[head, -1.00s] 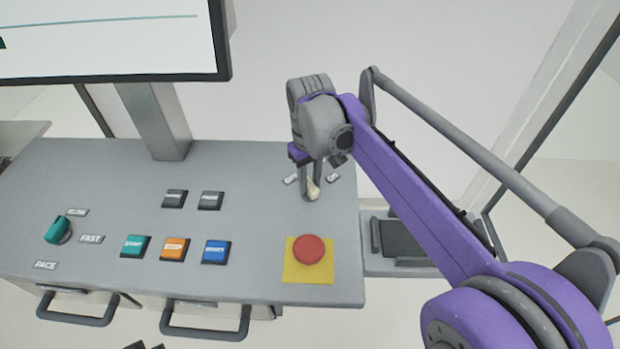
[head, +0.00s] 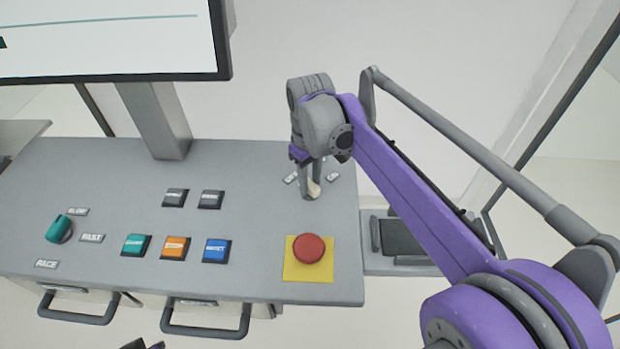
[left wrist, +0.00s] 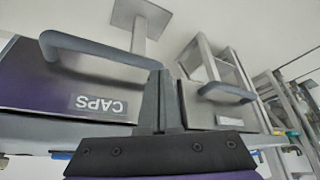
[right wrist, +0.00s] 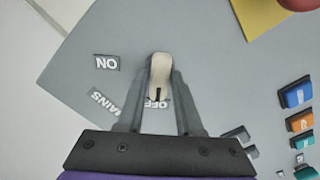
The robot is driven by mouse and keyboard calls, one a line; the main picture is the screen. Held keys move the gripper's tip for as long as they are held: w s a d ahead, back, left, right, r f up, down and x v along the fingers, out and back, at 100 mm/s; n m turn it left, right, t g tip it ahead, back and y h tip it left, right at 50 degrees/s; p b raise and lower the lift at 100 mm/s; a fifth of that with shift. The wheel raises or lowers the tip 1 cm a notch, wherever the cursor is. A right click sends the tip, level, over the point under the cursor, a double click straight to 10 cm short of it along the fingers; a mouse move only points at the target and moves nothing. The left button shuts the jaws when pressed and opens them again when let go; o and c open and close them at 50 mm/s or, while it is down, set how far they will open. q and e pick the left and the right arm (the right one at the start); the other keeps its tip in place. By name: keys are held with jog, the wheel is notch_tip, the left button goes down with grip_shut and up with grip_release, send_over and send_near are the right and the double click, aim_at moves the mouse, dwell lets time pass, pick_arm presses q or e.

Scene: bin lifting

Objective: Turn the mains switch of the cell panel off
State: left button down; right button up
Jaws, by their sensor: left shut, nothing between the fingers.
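The mains switch, a cream knob (head: 313,188), stands at the right back of the grey cell panel (head: 110,190). In the right wrist view, the knob (right wrist: 159,72) lies between the fingertips of my right gripper (right wrist: 160,70), which touch its sides. A dark mark on its lower end lies at the partly covered OFF label (right wrist: 155,104). The ON label (right wrist: 107,63) is to the left, and the MAINS label (right wrist: 104,102) is partly hidden by a finger. My left gripper (left wrist: 159,75) is shut and empty, low in front of the drawers.
A red emergency button (head: 309,249) on a yellow plate is in front of the switch. Green, orange and blue buttons (head: 216,251) and a green selector (head: 58,229) are further left. A drawer marked CAPS (left wrist: 60,85) has a protruding handle near my left gripper.

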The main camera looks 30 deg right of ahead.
aim_at(310, 183)
jog(key=o, duration=0.3)
notch_tip(310, 183, up, 11)
jog(key=shift+p, duration=0.4)
jog(key=shift+f, duration=0.15)
dwell(0.4)
